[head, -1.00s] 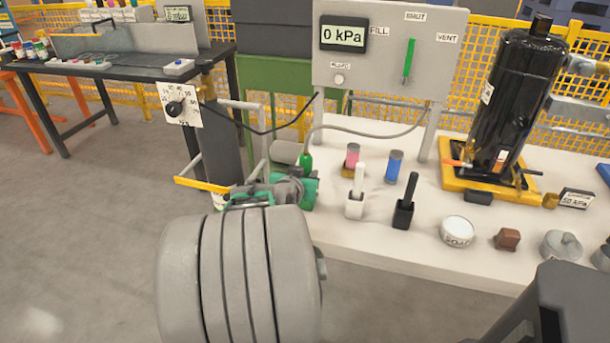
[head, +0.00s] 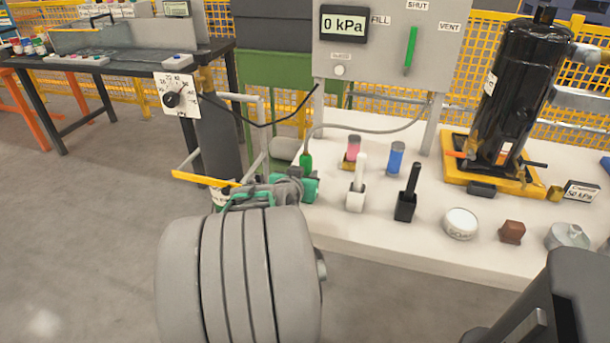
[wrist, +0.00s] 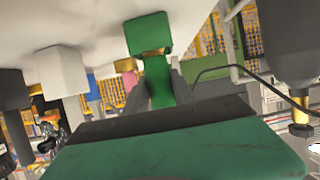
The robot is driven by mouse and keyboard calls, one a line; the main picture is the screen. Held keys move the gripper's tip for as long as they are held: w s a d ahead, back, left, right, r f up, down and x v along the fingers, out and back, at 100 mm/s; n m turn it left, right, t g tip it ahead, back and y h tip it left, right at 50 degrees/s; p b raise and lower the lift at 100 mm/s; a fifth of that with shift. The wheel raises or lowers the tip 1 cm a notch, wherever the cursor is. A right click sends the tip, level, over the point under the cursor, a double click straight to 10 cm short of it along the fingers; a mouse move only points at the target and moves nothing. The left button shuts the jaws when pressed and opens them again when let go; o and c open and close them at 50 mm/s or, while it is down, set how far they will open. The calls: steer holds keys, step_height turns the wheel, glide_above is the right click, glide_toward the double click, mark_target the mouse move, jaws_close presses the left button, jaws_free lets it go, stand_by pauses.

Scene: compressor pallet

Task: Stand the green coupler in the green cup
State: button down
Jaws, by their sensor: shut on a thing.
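The green coupler (head: 306,161) stands upright with a hose at its top, at the front left of the pale bench. My gripper (head: 290,183) is shut on it, partly hidden behind my own wrist. The wrist view, which is upside down, shows the green coupler (wrist: 158,82) between the two grey fingers (wrist: 160,92). The green cup (wrist: 148,33) sits on the bench directly below it, and it also shows in the head view (head: 311,189). The coupler's brass end is at the cup's mouth, in line with it. How deep it sits I cannot tell.
A white cup (head: 356,200) and a black cup (head: 405,207), each with a rod, stand to the right. Pink (head: 354,148) and blue (head: 396,160) cylinders stand behind. The panel (head: 387,50) reads 0 kPa. A grey hose (head: 370,131) hangs from it.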

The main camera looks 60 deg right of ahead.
steer(key=shift+f, duration=0.3)
steer(key=c, duration=1)
jaws_free()
steer(key=v, duration=0.7)
steer(key=shift+a+p, duration=0.4)
steer(key=shift+r, duration=0.15)
